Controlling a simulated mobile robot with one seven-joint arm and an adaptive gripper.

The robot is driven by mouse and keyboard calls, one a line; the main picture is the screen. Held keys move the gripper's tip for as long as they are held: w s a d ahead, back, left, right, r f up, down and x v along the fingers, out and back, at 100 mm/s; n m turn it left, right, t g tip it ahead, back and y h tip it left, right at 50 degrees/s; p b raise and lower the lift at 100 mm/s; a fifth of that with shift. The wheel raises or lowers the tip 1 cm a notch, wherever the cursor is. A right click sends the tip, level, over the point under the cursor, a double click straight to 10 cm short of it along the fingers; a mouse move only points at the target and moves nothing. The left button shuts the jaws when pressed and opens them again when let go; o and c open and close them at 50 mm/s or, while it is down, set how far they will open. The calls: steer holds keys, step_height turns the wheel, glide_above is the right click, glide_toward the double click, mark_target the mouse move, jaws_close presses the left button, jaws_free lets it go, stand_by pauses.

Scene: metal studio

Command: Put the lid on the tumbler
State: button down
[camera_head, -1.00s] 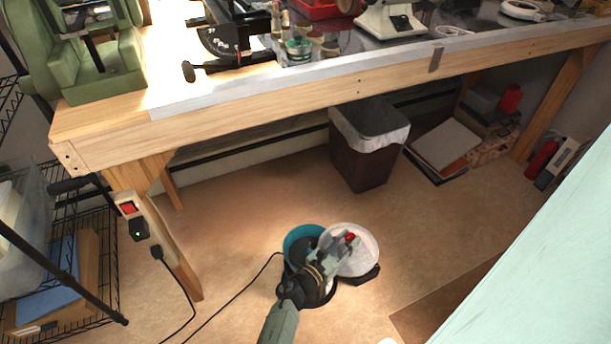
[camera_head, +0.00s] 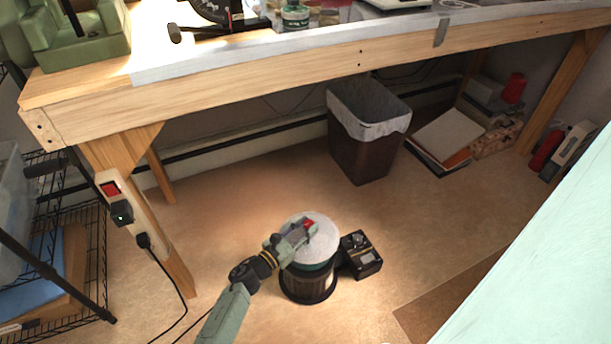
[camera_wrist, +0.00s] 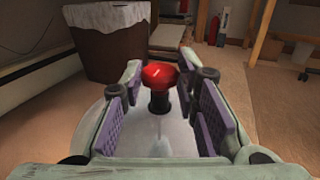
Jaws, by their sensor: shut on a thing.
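The lid (camera_head: 328,240) is a pale disc with a red-topped knob (camera_wrist: 159,76) on a dark stem. My gripper (camera_head: 307,229) is shut on that knob, with its purple-padded fingers on either side of it in the wrist view. The tumbler (camera_head: 309,287) is a dark ribbed barrel with a teal upper band, standing upright on the floor. The lid lies over the tumbler's top and covers its opening in the head view. I cannot tell whether the lid is seated on the rim or slightly above it.
A small black box (camera_head: 361,255) stands against the tumbler's right side. A lined waste bin (camera_head: 366,150) stands behind, under the wooden workbench (camera_head: 300,70). A wire rack (camera_head: 95,270) and a cable are at the left. The floor around the tumbler is mostly clear.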

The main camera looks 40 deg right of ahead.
steer(key=c, duration=1.7)
jaws_free()
steer(key=shift+f, duration=0.1)
steer(key=o, duration=0.5)
steer(key=shift+c, duration=0.2)
steer(key=shift+r, duration=0.2)
steer(key=s+a, duration=0.1)
steer(key=a, duration=1.1)
steer(key=shift+s, duration=0.4)
steer(key=shift+d, duration=0.1)
